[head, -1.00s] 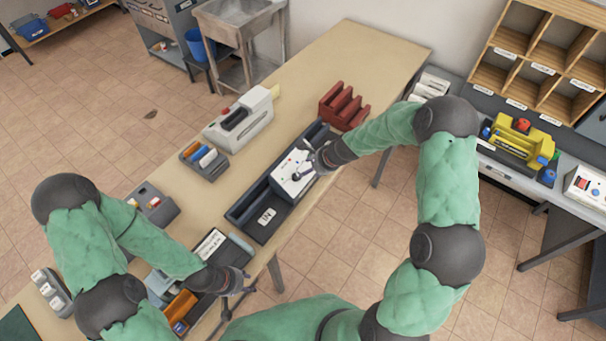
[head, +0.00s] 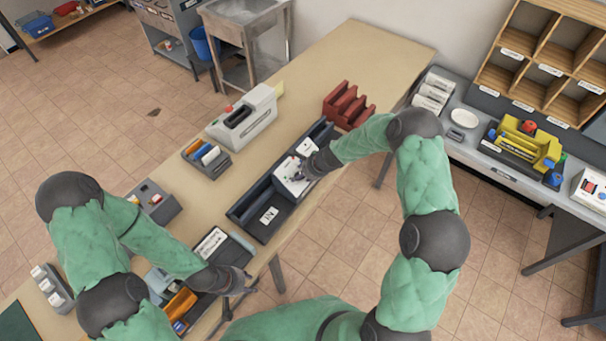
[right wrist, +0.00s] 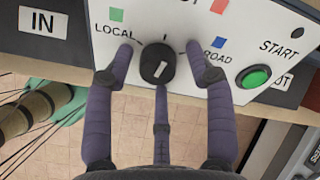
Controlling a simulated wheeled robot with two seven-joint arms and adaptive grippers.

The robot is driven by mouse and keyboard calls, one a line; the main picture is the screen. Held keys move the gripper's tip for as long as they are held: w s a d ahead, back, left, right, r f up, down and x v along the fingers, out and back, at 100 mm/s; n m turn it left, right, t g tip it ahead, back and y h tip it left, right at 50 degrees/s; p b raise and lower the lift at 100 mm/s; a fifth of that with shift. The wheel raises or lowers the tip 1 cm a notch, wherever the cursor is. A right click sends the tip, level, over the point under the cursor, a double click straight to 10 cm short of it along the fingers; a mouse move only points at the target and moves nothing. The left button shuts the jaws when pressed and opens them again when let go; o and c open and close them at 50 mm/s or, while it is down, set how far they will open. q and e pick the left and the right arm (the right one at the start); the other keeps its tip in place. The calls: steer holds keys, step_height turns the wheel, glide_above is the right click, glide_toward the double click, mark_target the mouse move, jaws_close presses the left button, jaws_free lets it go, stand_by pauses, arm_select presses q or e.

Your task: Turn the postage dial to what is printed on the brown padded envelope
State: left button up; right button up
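The postage machine is a white panel box (head: 290,180) in the dark tray on the table. In the right wrist view its black dial (right wrist: 157,63) has a white mark. Around it are a green square by LOCAL, a red square with a cut-off label, and a blue square by a word ending in ROAD, partly hidden. My right gripper (right wrist: 159,55) is open, its fingertips on either side of the dial; contact is unclear. My left gripper (head: 238,290) hangs open and empty by the table's front edge. I cannot identify the brown padded envelope; an orange-brown item (head: 180,302) lies at the front.
A green START button (right wrist: 257,76) is right of the dial. The dark IN tray (head: 243,209) holds the machine. A grey-white device (head: 245,118), a red rack (head: 347,106) and a small organizer (head: 206,158) stand nearby. The table's far end is clear.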

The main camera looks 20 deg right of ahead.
steer(key=c, duration=0.8)
steer(key=shift+c, duration=0.2)
steer(key=shift+n+b, duration=0.4)
steer(key=shift+n, duration=0.5)
steer(key=o, duration=1.1)
steer(key=shift+c, duration=0.2)
steer(key=shift+o, duration=0.3)
steer(key=shift+d, duration=0.1)
